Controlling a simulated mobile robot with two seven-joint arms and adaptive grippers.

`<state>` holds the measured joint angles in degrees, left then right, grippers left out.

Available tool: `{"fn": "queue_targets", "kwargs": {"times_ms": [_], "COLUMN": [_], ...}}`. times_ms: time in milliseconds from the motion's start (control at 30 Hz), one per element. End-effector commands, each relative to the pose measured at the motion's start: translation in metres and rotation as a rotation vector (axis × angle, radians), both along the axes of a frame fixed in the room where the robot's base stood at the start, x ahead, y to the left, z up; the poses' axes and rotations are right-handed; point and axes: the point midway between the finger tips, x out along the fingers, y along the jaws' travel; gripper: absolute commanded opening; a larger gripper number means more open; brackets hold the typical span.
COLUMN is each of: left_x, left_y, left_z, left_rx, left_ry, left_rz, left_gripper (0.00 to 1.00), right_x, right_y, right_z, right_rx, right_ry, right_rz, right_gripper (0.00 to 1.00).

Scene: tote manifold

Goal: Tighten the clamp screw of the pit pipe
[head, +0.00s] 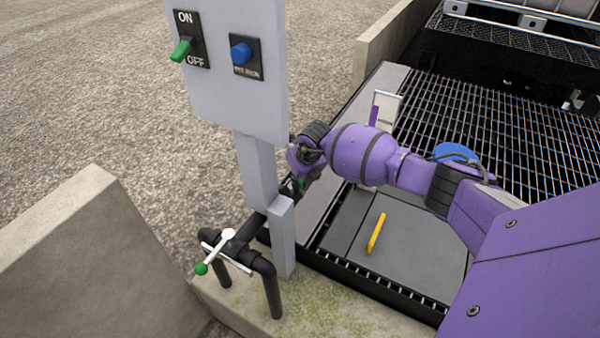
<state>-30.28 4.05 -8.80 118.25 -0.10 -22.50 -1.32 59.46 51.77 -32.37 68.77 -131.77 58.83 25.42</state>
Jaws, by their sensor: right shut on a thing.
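The black pit pipe (247,236) runs from a bent end at the front, past the grey post, to the back right. A white lever with a green knob (202,268) sits across its near part. My right gripper (298,184) is at the pipe's far end, behind the post, pointing down. It is shut on a small green part there, which looks like the clamp screw; the fingers and wrist hide most of it. How tight the screw is cannot be told. My left gripper is not in view.
A grey control box (228,105) with a green ON/OFF switch (181,50) and a blue button (241,53) stands on the post close to my right wrist. A grey hatch with a yellow handle (376,233) and a metal grating (490,130) lie right. Concrete walls (85,260) stand left.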

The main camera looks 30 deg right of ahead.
Motion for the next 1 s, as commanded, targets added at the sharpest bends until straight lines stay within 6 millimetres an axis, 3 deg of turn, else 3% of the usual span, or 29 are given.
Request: {"fn": "queue_targets", "kwargs": {"times_ms": [500, 1000], "left_x": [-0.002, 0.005], "left_y": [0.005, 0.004], "left_z": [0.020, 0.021], "left_rx": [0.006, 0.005], "left_ry": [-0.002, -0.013], "left_rz": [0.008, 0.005], "left_gripper": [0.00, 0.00], "right_x": [0.002, 0.003], "right_y": [0.004, 0.005], "right_z": [0.002, 0.000], "right_rx": [0.000, 0.000], "right_ry": [0.000, 0.001], "right_rz": [-0.488, -0.848], "right_gripper": [0.00, 0.00]}}
